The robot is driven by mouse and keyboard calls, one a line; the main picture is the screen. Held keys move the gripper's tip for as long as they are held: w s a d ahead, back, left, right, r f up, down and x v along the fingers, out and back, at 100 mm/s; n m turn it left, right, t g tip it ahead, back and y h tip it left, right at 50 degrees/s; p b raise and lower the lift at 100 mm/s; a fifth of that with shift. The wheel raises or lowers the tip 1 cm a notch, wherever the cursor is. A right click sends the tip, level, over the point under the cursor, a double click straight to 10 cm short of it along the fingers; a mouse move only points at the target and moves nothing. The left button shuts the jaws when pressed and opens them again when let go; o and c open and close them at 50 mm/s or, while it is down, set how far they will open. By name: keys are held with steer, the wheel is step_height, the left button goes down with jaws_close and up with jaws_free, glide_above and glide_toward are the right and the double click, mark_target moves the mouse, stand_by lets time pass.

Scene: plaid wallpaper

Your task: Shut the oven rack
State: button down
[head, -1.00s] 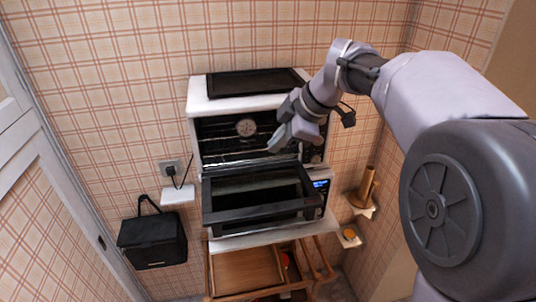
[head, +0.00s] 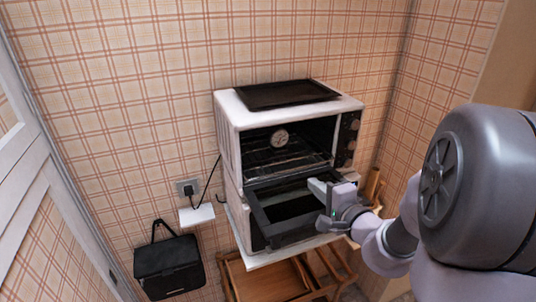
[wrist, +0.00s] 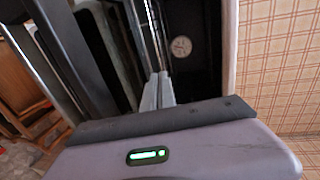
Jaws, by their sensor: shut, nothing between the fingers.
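A white oven (head: 228,140) stands against the wall with its upper cavity open. I cannot tell how far the rack is pulled out. A black-framed door (head: 268,232) is folded down in front of a lower unit. My gripper (head: 318,187) is shut and empty, above the right part of this door, at the cavity's lower front. Its fingertips (wrist: 160,78) point toward the cavity; contact is unclear.
A black tray (head: 287,94) lies on top of the oven. A wall closes the right side.

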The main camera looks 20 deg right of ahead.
steer(key=p, duration=0.1)
glide_toward(287, 160)
steer(key=shift+w+f, duration=0.75)
steer(key=shift+w, duration=0.25)
steer(key=w+b, duration=0.1)
steer(key=w, duration=0.3)
steer(key=shift+w+a+f, duration=0.1)
steer(key=shift+w, duration=0.1)
steer(key=shift+s+r, duration=0.1)
steer(key=shift+r, duration=0.15)
